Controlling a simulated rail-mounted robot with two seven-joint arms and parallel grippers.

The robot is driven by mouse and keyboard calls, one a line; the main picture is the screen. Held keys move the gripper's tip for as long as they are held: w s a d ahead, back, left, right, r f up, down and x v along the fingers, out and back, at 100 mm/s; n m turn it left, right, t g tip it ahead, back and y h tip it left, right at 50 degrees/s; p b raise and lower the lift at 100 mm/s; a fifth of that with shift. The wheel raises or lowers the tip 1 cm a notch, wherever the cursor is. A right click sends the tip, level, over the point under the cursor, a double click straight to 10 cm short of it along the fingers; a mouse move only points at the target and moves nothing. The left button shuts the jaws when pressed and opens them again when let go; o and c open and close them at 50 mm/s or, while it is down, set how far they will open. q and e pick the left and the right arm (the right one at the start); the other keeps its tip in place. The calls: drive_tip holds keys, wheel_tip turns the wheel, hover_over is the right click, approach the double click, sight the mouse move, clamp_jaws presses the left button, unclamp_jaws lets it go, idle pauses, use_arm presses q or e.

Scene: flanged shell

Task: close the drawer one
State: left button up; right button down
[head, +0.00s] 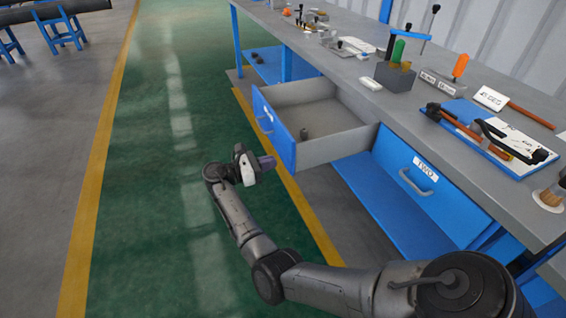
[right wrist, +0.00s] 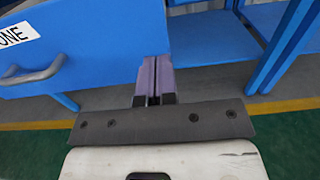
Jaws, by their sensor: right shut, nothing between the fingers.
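Drawer one has a blue front panel (head: 284,140) and stands pulled out from the workbench, with its grey inside showing. A small dark cylinder (head: 304,134) stands in it. The drawer's grey handle (head: 265,122) is on the front panel. In the right wrist view the front (right wrist: 100,40) carries a label (right wrist: 18,34) reading "ONE", and its handle (right wrist: 34,74) is at the left. My right gripper (head: 267,162) is shut and empty, its purple fingers (right wrist: 154,78) by the panel's edge. I cannot tell whether they touch it. My left gripper is not in view.
Drawer two (head: 420,185) is shut, to the right. The grey benchtop (head: 330,62) holds a blue tray (head: 475,150), a tool block (head: 395,76) and several tools. A blue shelf (head: 385,205) lies below. The green floor (head: 160,200) left of the drawer is clear.

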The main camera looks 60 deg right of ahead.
sight(290, 157)
drive_tip(key=b+x, duration=0.1)
drive_tip(key=x, duration=0.2)
drive_tip(key=shift+s+d+f, duration=0.1)
drive_tip(key=shift+s+d, duration=0.05)
drive_tip(key=shift+s, duration=0.05)
drive_tip(key=shift+s+d+b, duration=0.4)
drive_tip(key=shift+d+b, duration=0.05)
drive_tip(key=shift+b, duration=0.05)
